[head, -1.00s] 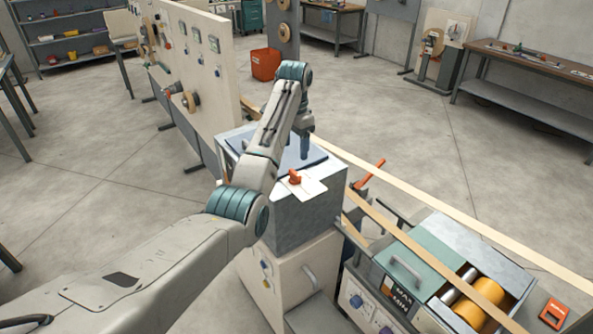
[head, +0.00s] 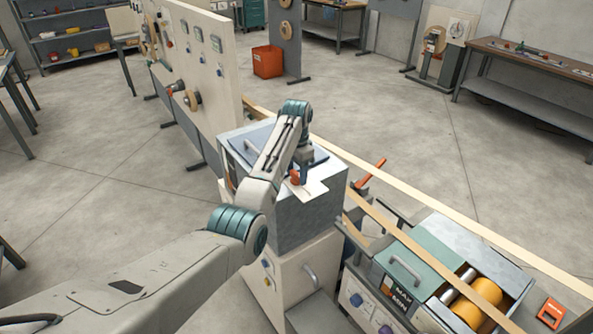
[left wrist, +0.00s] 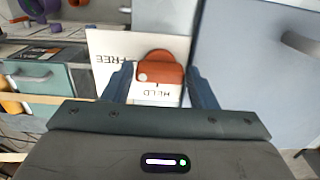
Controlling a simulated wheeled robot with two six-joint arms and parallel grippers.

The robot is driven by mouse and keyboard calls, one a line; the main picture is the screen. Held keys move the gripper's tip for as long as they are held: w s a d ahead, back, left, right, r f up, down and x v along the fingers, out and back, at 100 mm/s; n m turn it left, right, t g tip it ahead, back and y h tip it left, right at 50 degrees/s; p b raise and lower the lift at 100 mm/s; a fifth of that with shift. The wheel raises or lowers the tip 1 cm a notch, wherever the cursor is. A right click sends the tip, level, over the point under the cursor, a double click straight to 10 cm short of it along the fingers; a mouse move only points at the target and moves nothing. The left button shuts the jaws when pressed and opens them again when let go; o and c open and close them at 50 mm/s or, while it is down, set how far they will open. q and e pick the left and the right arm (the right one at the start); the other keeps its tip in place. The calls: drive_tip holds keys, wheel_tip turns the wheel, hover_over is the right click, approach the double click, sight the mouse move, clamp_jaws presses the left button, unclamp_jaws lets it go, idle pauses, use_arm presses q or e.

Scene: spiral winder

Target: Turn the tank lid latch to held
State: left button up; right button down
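The orange tank lid latch (head: 295,178) sits on a white label plate (head: 314,190) at the corner of the grey tank (head: 310,215). In the left wrist view the latch (left wrist: 160,66) lies between my two finger tips, with FREE and HELD printed upside down on the plate (left wrist: 108,45). HELD is just below the latch, FREE to its left. I cannot tell its exact setting. My left gripper (left wrist: 158,82) is open, with a gap on each side of the latch. The blue-grey lid (left wrist: 250,90) is at the right, closed. My right gripper is not in view.
The lid's handle (left wrist: 302,45) stands up beside my gripper. A pale panel wall (head: 205,70) rises behind the tank. Wooden strips (head: 400,180) run right from the tank past a green-lidded unit with yellow rollers (head: 485,292).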

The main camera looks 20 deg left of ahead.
use_arm(q)
drive_tip(key=c, duration=0.6)
drive_tip(key=shift+o, duration=0.2)
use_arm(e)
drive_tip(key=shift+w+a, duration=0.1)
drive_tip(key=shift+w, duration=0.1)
use_arm(q)
drive_tip(key=shift+n, duration=0.3)
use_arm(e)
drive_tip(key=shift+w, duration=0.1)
use_arm(q)
drive_tip(key=n, duration=0.2)
drive_tip(key=shift+n, duration=0.4)
drive_tip(key=n, duration=0.3)
drive_tip(key=shift+n, duration=0.3)
drive_tip(key=n, duration=0.9)
drive_tip(key=shift+r, duration=0.1)
drive_tip(key=shift+n, duration=0.9)
